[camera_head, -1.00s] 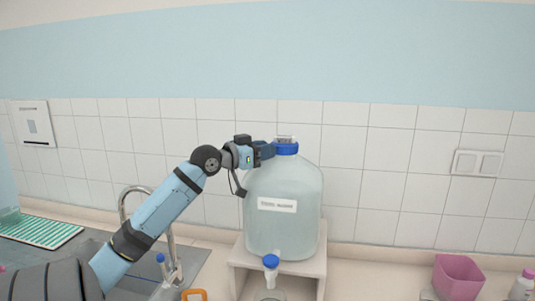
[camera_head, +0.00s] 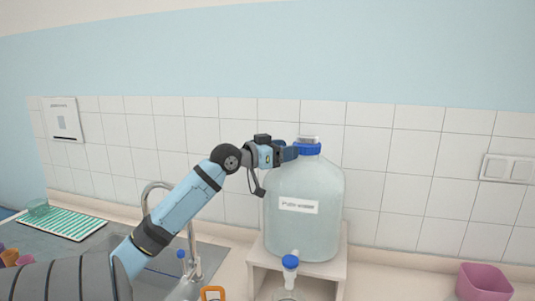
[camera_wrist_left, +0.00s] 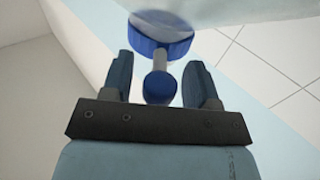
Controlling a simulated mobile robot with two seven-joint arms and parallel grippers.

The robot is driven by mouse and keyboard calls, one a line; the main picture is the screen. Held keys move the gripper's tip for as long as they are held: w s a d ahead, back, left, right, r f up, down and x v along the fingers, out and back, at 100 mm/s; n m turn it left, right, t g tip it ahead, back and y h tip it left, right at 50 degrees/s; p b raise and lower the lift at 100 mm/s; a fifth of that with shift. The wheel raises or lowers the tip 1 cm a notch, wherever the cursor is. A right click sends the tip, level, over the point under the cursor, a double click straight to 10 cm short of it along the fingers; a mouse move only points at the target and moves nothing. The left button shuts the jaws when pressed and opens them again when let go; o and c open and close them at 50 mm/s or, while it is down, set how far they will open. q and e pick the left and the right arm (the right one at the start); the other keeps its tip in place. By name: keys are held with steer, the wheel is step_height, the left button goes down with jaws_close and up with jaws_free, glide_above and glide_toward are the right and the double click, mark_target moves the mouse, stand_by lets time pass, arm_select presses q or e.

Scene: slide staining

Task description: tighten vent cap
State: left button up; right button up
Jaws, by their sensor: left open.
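The large clear bottle (camera_head: 304,230), labelled as pure water, stands upright on a white stand with a blue screw cap (camera_head: 308,149) on its neck. In the left wrist view, this wide blue cap (camera_wrist_left: 161,34) has a thin stem ending in a small blue vent cap (camera_wrist_left: 160,88). My left gripper (camera_head: 292,152) is at the left side of the bottle neck. Its open fingers (camera_wrist_left: 159,82) stand on either side of the small vent cap, with gaps visible on both sides. The fingers hide that cap in the head view. My right gripper is out of view.
A blue-topped tap (camera_head: 290,262) is at the bottle's lower front, above the stand (camera_head: 335,270). A metal faucet (camera_head: 146,200) and sink are at left, near a green striped mat (camera_head: 62,223). A pink container (camera_head: 484,283) stands at right. The tiled wall is close behind.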

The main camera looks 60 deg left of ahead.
arm_select(q)
steer(key=s+a+b, duration=0.1)
steer(key=s+b, duration=0.2)
steer(key=s, duration=1)
steer(key=shift+a, duration=0.1)
steer(key=shift+f, duration=0.1)
